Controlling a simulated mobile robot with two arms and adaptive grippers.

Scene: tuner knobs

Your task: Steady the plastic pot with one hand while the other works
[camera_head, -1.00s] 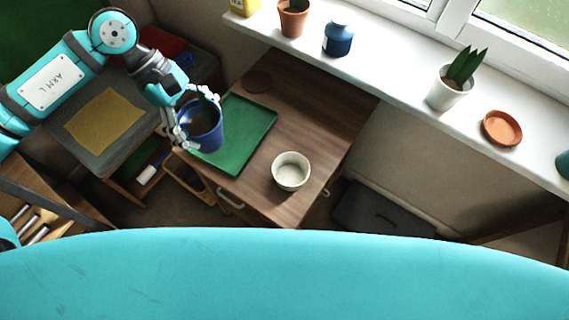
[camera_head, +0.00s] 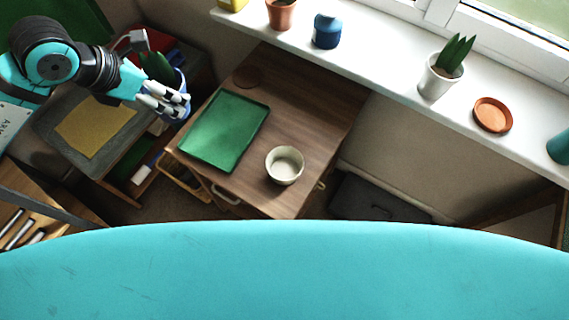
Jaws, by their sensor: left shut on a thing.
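My right gripper is not in view.
A cream bowl (camera_head: 285,165) stands on the wooden table (camera_head: 310,110) beside the empty green tray. A white potted plant (camera_head: 436,82), a terracotta saucer (camera_head: 492,115) and a blue jar (camera_head: 327,31) stand on the windowsill. A grey side table (camera_head: 85,125) with a yellow mat is at left.

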